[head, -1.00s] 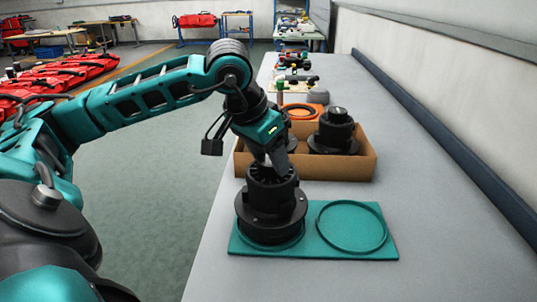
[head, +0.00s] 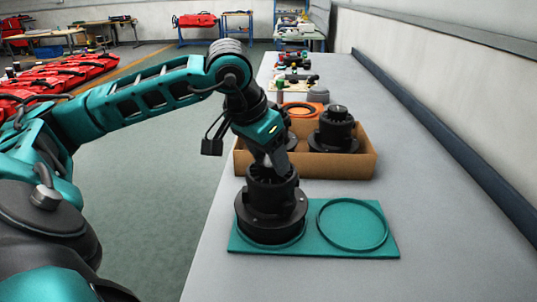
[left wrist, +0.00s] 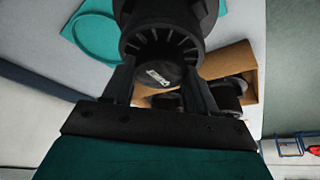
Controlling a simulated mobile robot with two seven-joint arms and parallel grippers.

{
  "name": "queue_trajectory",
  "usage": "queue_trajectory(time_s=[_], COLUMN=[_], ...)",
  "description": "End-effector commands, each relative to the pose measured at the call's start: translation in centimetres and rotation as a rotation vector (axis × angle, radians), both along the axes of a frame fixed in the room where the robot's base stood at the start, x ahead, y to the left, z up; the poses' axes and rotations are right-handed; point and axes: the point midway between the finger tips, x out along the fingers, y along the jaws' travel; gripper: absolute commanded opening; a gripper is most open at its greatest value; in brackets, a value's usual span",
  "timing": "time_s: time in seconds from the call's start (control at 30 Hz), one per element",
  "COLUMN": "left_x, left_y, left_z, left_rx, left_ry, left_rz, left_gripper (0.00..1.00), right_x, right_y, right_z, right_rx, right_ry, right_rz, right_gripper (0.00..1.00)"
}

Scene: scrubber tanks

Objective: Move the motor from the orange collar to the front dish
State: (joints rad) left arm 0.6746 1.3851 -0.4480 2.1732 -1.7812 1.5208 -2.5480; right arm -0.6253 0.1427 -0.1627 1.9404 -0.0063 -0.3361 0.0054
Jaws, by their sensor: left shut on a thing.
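The black motor (head: 270,218) stands upright at the left ring of the teal dish plate (head: 312,248), at the near end of the bench. My left gripper (head: 270,166) is shut on the motor's top from above. In the left wrist view, the fingers grip either side of the motor's ribbed top (left wrist: 160,62). The motor's base seems to sit on the plate; a small gap cannot be ruled out. The right ring (head: 352,225) is empty. The orange collar (head: 320,103) lies farther back, behind the box, with its ring partly hidden. My right gripper is not in view.
A cardboard box (head: 350,167) behind the plate holds another black motor (head: 335,130) and a dark part mostly hidden by my arm. Several small items stand farther back. The bench right of the plate is clear, up to the dark rail (head: 430,130) along the wall.

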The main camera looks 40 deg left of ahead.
Motion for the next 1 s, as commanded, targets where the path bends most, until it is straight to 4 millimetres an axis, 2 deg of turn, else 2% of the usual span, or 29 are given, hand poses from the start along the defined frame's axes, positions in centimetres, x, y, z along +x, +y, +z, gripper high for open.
queue_trajectory(time_s=[0.17, 0.2, 0.47, 0.63, 0.8, 1.0], left_x=[0.12, 0.12, 0.05, 0.03, -0.07, -0.02], left_y=[0.03, 0.04, 0.02, 0.01, -0.02, -0.01], left_z=[0.34, 0.34, 0.15, 0.09, -0.16, -0.05], left_rx=[0.000, 0.000, 0.001, 0.000, 0.000, 0.000], left_ry=[-0.010, -0.010, -0.004, -0.002, 0.005, 0.002], left_rz=[0.000, 0.000, 0.000, 0.000, 0.000, 0.000], left_gripper=[0.00, 0.61, 0.86, 0.87, 1.00, 1.00], right_x=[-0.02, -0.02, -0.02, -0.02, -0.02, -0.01], right_y=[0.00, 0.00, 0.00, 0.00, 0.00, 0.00], right_z=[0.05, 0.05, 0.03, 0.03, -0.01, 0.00], right_rx=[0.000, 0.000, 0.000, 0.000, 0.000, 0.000], right_ry=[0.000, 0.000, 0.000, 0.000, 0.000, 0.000], right_rz=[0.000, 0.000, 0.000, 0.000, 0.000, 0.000], right_gripper=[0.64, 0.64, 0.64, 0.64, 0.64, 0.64])
